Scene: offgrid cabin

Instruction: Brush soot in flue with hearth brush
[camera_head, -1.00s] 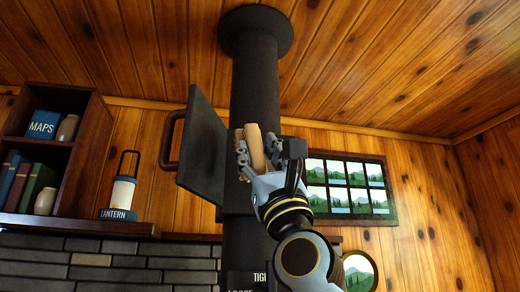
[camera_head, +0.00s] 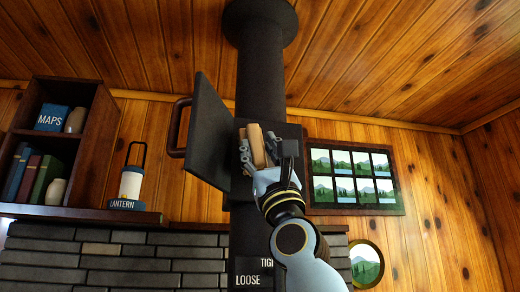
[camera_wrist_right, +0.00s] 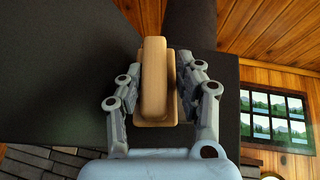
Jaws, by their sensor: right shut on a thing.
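The black flue pipe (camera_head: 262,70) runs up to the ceiling, with its hatch door (camera_head: 208,131) swung open to the left. My right gripper (camera_head: 257,152) is in front of the flue at the hatch. It is shut on the hearth brush (camera_head: 256,143), whose pale wooden handle shows between the fingers. In the right wrist view the brush (camera_wrist_right: 154,78) stands upright between the two fingers (camera_wrist_right: 158,92), and its wooden back lies behind the handle. The bristles and any soot are hidden behind the wood and the gripper. My left gripper is not in view.
A door handle (camera_head: 177,126) juts out left of the hatch door. A lantern (camera_head: 131,182) stands on the mantel, beside a shelf (camera_head: 97,130) with books and jars. A label reading LOOSE (camera_head: 247,280) is low on the flue. A window (camera_head: 352,178) is to the right.

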